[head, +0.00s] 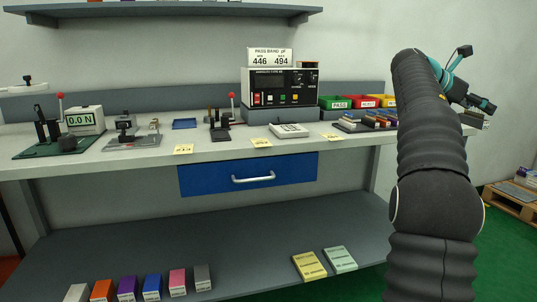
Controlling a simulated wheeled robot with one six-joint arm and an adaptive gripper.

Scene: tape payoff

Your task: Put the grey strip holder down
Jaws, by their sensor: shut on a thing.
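My arm rises on the right, and my gripper (487,106) is at the far right, beyond the bench's right end in the picture. It is shut on the grey strip holder (474,119), which shows small and partly hidden just below the fingers. The contact between fingers and holder is too small to make out. I cannot tell whether the holder touches anything below it.
The workbench (220,150) carries a tester (280,88), a green-based force gauge (85,121), a white device (289,131) and green, red and yellow bins (368,101). Coloured boxes (152,287) stand on the lower shelf. A pallet (512,200) is on the floor at right.

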